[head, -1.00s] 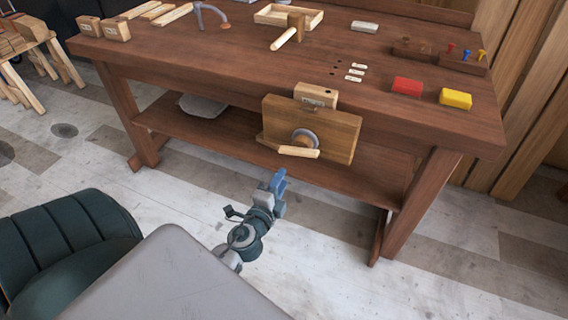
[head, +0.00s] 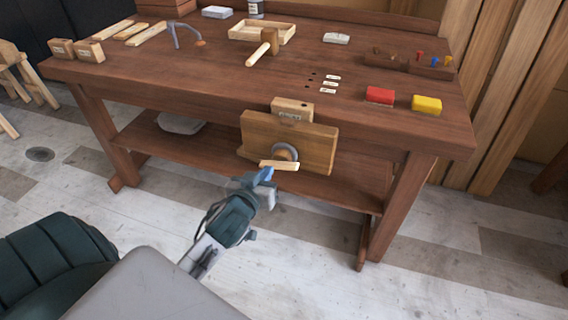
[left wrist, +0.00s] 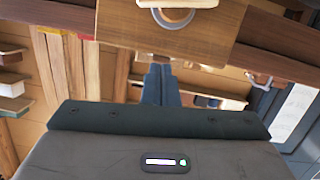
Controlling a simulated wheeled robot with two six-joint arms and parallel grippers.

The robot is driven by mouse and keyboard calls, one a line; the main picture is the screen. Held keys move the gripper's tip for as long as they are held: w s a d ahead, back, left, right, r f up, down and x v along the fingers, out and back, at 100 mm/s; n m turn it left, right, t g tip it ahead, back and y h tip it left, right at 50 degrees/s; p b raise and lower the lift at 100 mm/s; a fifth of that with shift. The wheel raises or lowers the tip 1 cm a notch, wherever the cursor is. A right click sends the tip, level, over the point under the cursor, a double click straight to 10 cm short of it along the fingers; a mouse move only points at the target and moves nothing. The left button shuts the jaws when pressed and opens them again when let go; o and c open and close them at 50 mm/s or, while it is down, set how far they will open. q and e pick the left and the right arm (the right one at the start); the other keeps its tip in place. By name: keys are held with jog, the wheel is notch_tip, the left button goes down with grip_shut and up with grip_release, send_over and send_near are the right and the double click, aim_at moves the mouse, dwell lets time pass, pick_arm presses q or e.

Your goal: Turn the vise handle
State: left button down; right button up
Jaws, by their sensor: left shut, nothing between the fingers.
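The vise is a wooden jaw board (head: 312,148) on the front of the workbench (head: 215,75). A round grey hub (head: 286,151) sits low on the board, with a pale wooden handle bar (head: 280,165) lying nearly level across it. My left gripper (head: 266,174) is shut and empty, with its blue fingers just below the handle; I cannot tell if they touch. In the left wrist view the blue fingers (left wrist: 160,82) point toward the jaw board (left wrist: 120,22), and the handle (left wrist: 185,3) is cut off at the top edge. My right gripper is not in view.
A mallet (head: 262,48), a shallow wooden tray (head: 262,32), a red block (head: 380,95) and a yellow block (head: 427,105) lie on the benchtop. A lower shelf (head: 225,155) runs beneath the top. The floor in front is clear.

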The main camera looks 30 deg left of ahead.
pick_arm(q)
jog(key=p, duration=0.2)
send_over(285, 166)
jog(key=s, duration=0.2)
jog(key=f, duration=0.4)
jog(key=shift+w+d+f+n+h, duration=0.15)
jog(key=shift+d+f+n+h, duration=0.15)
jog(key=shift+d+f+n, duration=0.1)
jog(key=shift+d+f, duration=0.1)
jog(key=shift+f, duration=0.5)
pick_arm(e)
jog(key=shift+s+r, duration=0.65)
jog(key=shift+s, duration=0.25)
